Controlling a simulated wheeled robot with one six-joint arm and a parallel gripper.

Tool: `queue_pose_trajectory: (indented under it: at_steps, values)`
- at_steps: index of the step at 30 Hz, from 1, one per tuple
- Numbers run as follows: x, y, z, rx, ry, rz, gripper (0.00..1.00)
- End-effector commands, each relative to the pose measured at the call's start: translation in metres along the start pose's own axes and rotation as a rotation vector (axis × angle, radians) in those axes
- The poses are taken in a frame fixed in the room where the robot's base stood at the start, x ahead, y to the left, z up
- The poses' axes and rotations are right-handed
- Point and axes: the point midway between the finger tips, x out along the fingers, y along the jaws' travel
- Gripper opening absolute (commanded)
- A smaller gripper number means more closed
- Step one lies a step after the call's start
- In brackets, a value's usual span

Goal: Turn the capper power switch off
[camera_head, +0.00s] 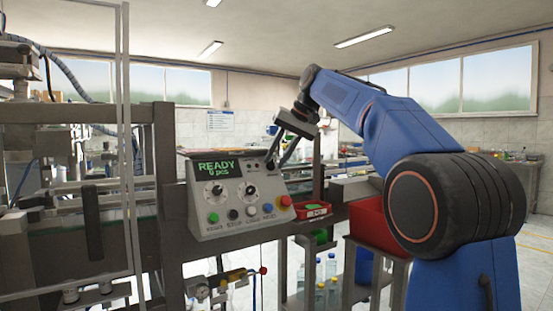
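The capper control panel (236,216) is a light grey sloped box left of centre. Its green display (216,168) reads READY and 9 pcs. Two round dials (216,190) sit below it, with a row of coloured buttons under them. Small controls at the panel's upper right (251,167) lie beside my fingertips; which is the power switch, and its position, is too small to tell. My gripper (275,163) reaches down from the right to that upper right corner. Its two fingers look apart, with nothing visible between them. Whether they touch the panel is unclear.
A red emergency-style button (286,201) sits at the panel's right edge. A small red tray (313,211) lies right of the panel, and a larger red bin (368,222) stands farther right. A machine frame (128,150) with posts fills the left.

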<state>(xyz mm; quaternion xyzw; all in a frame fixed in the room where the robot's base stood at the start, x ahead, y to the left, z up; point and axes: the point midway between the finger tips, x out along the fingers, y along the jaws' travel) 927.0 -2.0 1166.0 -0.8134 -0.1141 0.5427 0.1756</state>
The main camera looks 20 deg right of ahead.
Motion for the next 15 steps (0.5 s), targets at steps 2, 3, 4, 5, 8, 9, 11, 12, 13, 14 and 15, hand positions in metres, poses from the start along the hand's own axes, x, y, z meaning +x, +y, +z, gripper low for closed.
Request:
queue_pose_trajectory:
  at_steps: [2,3,4,5,8,9,11,12,13,14,15]
  values:
    - [0.0019,0.0,0.0002,0.0,0.0,0.0,0.28]
    - [0.0024,0.0,0.0002,0.0,0.0,0.0,0.28]
    - [0.0025,0.0,0.0002,0.0,0.0,0.0,0.28]
    - [0.0026,0.0,0.0002,0.0,0.0,0.0,0.28]
    - [0.0025,0.0,0.0002,0.0,0.0,0.0,0.28]
    - [0.0025,0.0001,0.0001,0.0,0.0,0.0,0.28]
    - [0.0024,0.0001,0.0001,0.0,0.0,0.0,0.16]
    - [0.0024,0.0001,0.0001,0.0,0.0,0.0,0.07]
    - [0.0024,0.0001,0.0001,0.0,0.0,0.0,0.0]
    - [0.0024,0.0001,0.0001,0.0,0.0,0.0,0.0]
    - [0.0024,0.0001,0.0001,0.0,0.0,0.0,0.0]
